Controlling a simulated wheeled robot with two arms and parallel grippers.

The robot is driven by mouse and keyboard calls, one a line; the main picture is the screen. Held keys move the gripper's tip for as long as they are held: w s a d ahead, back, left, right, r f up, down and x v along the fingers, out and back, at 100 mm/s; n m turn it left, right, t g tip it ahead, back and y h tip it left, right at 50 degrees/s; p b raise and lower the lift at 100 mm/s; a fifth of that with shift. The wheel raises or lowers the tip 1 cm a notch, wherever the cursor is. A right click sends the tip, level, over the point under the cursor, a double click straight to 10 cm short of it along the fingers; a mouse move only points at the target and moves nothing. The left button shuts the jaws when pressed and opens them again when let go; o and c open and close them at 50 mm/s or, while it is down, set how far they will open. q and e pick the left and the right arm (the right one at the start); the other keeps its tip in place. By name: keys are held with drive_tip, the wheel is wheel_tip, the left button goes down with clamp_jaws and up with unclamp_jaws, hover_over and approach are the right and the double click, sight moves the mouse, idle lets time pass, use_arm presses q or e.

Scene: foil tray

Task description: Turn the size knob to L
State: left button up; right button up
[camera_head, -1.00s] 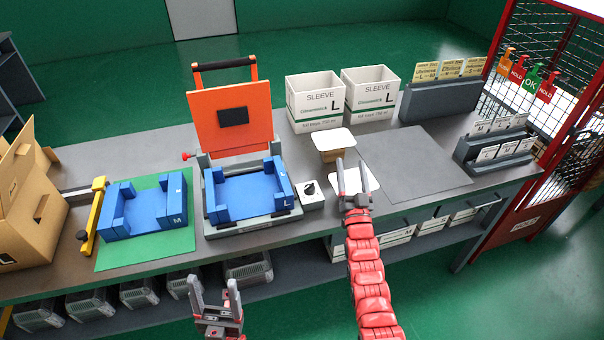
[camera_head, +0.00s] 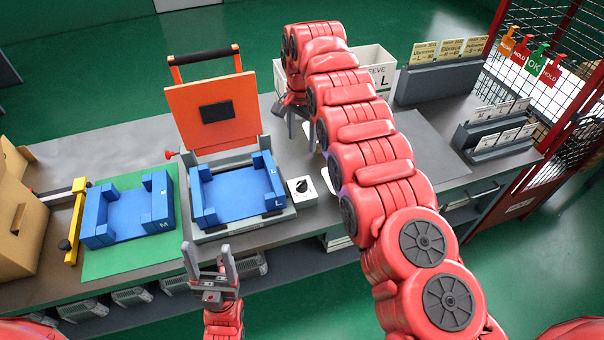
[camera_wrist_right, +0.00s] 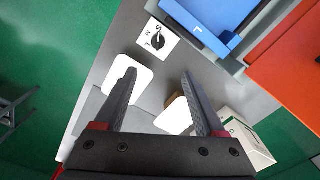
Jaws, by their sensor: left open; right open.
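The size knob (camera_head: 301,187) is a small black dial on a white plate beside the blue L fixture (camera_head: 238,195). In the right wrist view the knob (camera_wrist_right: 158,41) has the letters S, M and L beside it; its exact setting is hard to tell. My right gripper (camera_head: 298,128) is open and empty, behind the knob in the head view and apart from it. In the right wrist view its open fingers (camera_wrist_right: 158,75) point towards the knob plate. My left gripper (camera_head: 208,255) is open and empty in front of the table edge.
An orange lid (camera_head: 213,112) stands raised behind the L fixture. A blue M fixture (camera_head: 128,212) sits on a green mat at left. White pads (camera_wrist_right: 132,72) lie near the right fingers. My right arm partly hides the sleeve boxes (camera_head: 372,65). Card racks stand at right.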

drive_tip(key=b, duration=0.9)
hover_over(302, 182)
wheel_tip(302, 182, down, 9)
drive_tip(key=shift+s+r, duration=0.1)
drive_tip(key=shift+a, duration=0.1)
wheel_tip(302, 182, down, 8)
drive_tip(key=shift+f+p, duration=0.1)
drive_tip(key=shift+p, duration=0.9)
clamp_jaws()
